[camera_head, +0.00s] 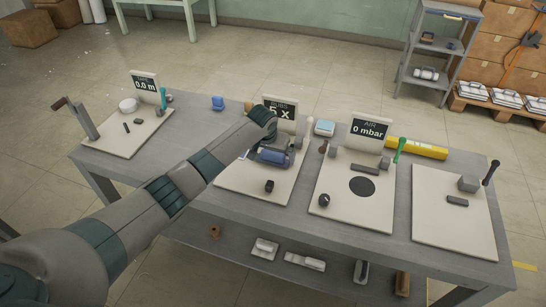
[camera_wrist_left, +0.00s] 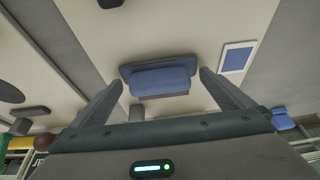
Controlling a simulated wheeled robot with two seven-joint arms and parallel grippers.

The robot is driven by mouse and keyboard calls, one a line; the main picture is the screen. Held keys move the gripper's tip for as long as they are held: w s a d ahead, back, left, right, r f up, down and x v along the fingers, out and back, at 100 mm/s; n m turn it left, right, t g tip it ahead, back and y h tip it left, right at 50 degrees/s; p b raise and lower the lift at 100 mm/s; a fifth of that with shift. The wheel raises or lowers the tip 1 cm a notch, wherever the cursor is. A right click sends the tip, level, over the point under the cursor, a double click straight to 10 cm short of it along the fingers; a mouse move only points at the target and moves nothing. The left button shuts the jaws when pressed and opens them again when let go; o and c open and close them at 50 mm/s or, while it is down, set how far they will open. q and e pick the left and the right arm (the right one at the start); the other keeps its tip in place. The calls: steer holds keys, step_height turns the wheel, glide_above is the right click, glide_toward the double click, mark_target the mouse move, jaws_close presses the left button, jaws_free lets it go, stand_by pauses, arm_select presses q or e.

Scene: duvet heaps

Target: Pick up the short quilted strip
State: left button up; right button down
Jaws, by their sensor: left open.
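A short blue piece (camera_head: 275,157) rests on a dark base on the second pale board, below the "5 x" sign. I cannot make out quilting on it. In the left wrist view the blue piece (camera_wrist_left: 160,80) lies across its dark grey base (camera_wrist_left: 128,72), between and beyond my fingers. My left gripper (camera_wrist_left: 161,79) is open, with a finger on each side and nothing held. In the head view my left arm's wrist hangs over the back of this board and partly hides the area behind the blue piece. My right gripper is out of view.
A flat blue-and-white card (camera_wrist_left: 238,57) lies on the board. A dark knob (camera_head: 269,186) stands in front. A sign (camera_head: 280,108) stands close behind my wrist. Neighbouring boards carry a crank post (camera_head: 83,120), a black disc (camera_head: 362,187) and a green-handled tool (camera_head: 399,149).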

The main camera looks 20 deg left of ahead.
mark_target(273, 152)
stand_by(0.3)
arm_select(q)
steer(key=c, duration=1.1)
steer(key=shift+r, duration=0.15)
step_height(273, 152, up, 9)
steer(key=shift+f+b, duration=0.15)
steer(key=shift+b, duration=1.1)
steer(key=shift+r, duration=0.55)
